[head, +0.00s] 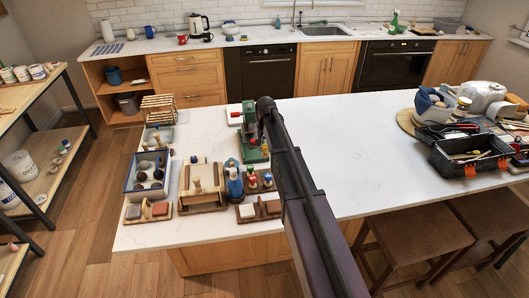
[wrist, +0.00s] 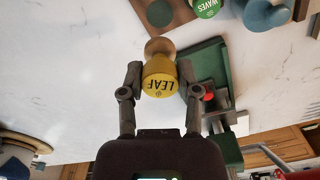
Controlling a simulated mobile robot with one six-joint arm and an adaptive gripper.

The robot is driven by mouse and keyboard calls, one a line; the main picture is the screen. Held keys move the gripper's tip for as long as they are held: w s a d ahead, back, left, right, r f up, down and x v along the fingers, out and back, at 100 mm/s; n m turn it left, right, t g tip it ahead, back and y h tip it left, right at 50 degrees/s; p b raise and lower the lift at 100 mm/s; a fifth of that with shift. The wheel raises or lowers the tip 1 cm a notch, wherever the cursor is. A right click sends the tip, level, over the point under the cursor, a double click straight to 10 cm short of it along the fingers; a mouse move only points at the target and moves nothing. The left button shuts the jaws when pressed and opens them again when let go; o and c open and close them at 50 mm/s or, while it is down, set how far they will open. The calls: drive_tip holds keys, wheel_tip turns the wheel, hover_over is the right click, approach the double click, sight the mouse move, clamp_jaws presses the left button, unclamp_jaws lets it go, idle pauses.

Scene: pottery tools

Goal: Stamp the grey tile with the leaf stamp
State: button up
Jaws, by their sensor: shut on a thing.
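My gripper (wrist: 159,72) is shut on the yellow leaf stamp (wrist: 160,86) in the wrist view. Its round yellow end reads "LEAF", and a pale wooden handle shows beyond it. In the head view my gripper (head: 263,118) is beside the green press near the island's far edge; the arm hides most of the stamp there. A greyish tile (head: 133,211) lies on a small board at the island's front left, beside a reddish tile (head: 160,209). I cannot be sure it is the grey tile. The wrist view does not show it.
The green press (head: 249,120) stands close to my gripper. A black toolbox (head: 470,177) stands right. The island's middle (head: 370,150) is clear.

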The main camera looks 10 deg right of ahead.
sight(265, 154)
idle(0.3)
drive_tip(key=shift+f+m+b, duration=0.5)
drive_tip(key=shift+f+b, duration=0.45)
drive_tip(key=shift+b, duration=0.05)
drive_tip(key=shift+f+m+b, duration=0.7)
drive_tip(key=shift+f, duration=0.1)
drive_tip(key=shift+f+b, duration=3.1)
drive_tip(key=shift+b, duration=0.05)
drive_tip(key=shift+f+b, duration=0.3)
drive_tip(key=o, duration=1.1)
drive_tip(key=shift+r, duration=0.1)
